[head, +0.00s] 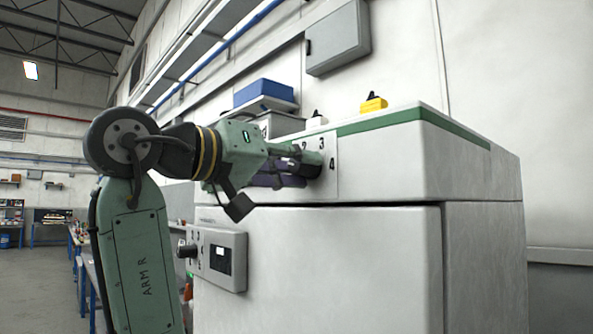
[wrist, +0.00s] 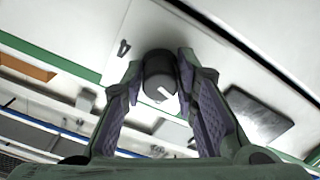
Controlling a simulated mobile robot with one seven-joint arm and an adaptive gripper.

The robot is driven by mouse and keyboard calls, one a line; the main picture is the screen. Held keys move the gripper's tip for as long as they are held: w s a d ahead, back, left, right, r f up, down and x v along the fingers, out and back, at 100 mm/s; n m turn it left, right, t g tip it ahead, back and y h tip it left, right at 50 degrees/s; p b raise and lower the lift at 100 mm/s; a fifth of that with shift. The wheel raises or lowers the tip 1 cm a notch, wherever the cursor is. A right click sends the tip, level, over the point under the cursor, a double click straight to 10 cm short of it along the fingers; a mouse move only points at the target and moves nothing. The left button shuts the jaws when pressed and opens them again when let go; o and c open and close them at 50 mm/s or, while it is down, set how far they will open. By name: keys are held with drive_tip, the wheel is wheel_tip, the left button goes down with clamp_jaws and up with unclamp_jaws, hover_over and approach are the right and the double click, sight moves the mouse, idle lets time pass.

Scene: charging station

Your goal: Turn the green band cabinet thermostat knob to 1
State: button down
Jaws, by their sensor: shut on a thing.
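The white cabinet (head: 320,265) has a green band (head: 385,121) along its top edge. A dial plate on its upper front shows the numerals 2, 3 and 4 (head: 332,164). My gripper (head: 308,164) reaches the plate from the left and hides most of the knob in the head view. In the wrist view the dark round knob (wrist: 158,70) sits between the two fingertips, which are shut on its sides. A white pointer mark shows on the knob's face, toward the lower right in that view. The numeral it points at cannot be told.
A lower panel (head: 238,262) on the cabinet front has a second knob (head: 186,250) and a small display. A yellow item (head: 373,104) and a blue box (head: 264,93) are at the top. A grey wall box (head: 338,40) hangs behind. Open floor lies at left.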

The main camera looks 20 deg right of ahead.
drive_tip(key=shift+n+b, duration=0.35)
drive_tip(key=shift+n, duration=1.25)
drive_tip(key=c, duration=1.3)
unclamp_jaws()
drive_tip(key=v, duration=1.2)
